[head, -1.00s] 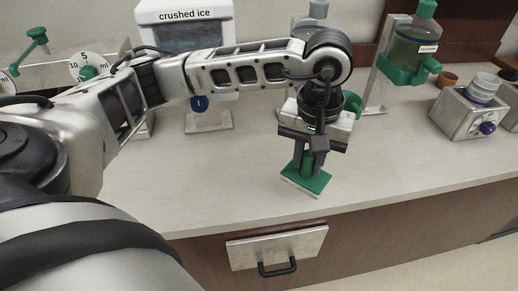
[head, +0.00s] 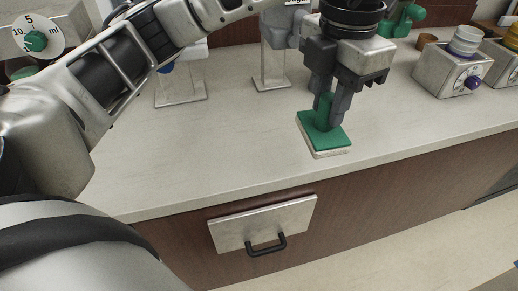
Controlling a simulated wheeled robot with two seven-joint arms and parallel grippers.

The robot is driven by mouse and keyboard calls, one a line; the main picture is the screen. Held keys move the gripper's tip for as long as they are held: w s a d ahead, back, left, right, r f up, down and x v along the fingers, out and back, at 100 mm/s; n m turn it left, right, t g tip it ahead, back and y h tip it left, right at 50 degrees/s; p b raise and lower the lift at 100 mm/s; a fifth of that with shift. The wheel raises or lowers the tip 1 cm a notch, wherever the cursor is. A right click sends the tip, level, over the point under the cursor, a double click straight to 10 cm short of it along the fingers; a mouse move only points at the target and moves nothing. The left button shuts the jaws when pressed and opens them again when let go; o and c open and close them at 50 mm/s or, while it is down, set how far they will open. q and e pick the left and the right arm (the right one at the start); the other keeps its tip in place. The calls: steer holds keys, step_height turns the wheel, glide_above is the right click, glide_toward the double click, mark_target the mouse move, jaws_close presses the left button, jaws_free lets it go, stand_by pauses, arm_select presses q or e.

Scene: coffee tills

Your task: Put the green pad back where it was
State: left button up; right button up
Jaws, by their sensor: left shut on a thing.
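The green pad (head: 333,138) is a flat green plate with an upright green grip and a pale underside. It is near the counter's front edge, right of centre in the head view. My left gripper (head: 327,112) points down from above and is shut on the pad's grip. The pad is at or just above the counter top; I cannot tell whether it touches. My right gripper is not in view.
The pale counter (head: 230,140) is clear left of the pad. A drawer with a black handle (head: 266,246) is in the front below. Silver dispensers with stacked cups (head: 451,72) stand at the right. A dial box (head: 38,41) stands at the back left.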

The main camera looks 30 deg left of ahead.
arm_select(q)
steer(key=shift+a, duration=0.25)
steer(key=shift+n, duration=0.3)
steer(key=w+a+f, duration=0.1)
steer(key=a+f, duration=0.7)
steer(key=w+a+f, duration=0.1)
steer(key=a+f, duration=0.3)
steer(key=a, duration=0.1)
steer(key=shift+w+a+f, duration=0.1)
steer(key=shift+w+f, duration=0.15)
steer(key=shift+w, duration=0.1)
steer(key=shift+f, duration=0.2)
